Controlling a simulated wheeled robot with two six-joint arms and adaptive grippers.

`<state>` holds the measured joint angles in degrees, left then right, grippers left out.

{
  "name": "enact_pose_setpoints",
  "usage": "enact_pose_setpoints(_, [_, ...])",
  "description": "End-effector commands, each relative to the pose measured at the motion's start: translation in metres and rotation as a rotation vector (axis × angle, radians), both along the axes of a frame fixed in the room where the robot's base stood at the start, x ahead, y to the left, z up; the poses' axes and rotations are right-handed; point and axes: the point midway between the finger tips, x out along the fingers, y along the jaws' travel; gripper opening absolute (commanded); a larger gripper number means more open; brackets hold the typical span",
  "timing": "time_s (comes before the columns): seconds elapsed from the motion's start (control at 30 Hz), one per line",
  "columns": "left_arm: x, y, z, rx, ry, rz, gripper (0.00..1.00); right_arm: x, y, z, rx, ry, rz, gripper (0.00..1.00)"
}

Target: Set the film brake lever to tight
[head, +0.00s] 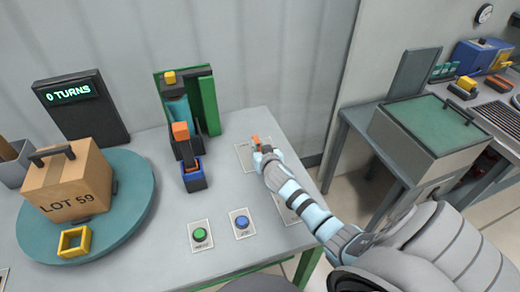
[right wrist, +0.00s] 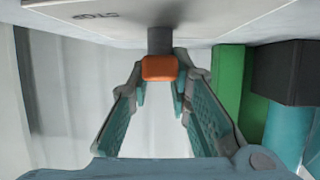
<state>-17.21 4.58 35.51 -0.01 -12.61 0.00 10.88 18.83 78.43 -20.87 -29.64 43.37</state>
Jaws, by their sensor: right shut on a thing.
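The film brake lever has an orange knob (head: 255,140) and rises from a pale plate (head: 241,158) at the table's right side. In the right wrist view the orange knob (right wrist: 160,68) sits on a short dark stem, between the fingertips. My right gripper (head: 260,149) reaches in from the right and is shut on this knob. Its teal fingers (right wrist: 161,90) lie either side of the knob in the right wrist view. The lettering on the plate (right wrist: 105,13) is upside down and partly cut off. The gripper hides part of the lever in the head view. My left gripper is not in view.
A green stand (head: 208,105) with a teal film roll and orange-topped post stands left of the lever. Green (head: 200,234) and blue (head: 241,222) buttons sit in front. A carton (head: 65,185) and yellow frame (head: 75,242) rest on a round turntable (head: 125,225); a display (head: 75,97) reads "0 TURNS".

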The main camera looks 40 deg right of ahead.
Motion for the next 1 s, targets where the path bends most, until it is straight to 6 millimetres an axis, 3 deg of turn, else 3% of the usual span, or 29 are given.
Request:
enact_pose_setpoints(0.37, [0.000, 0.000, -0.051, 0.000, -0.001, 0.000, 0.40, 0.005, 0.006, -0.006, 0.003, -0.008, -0.283, 0.00])
enact_pose_setpoints(1.0, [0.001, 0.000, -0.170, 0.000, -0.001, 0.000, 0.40, 0.014, 0.011, -0.007, 0.001, -0.005, -0.834, 0.00])
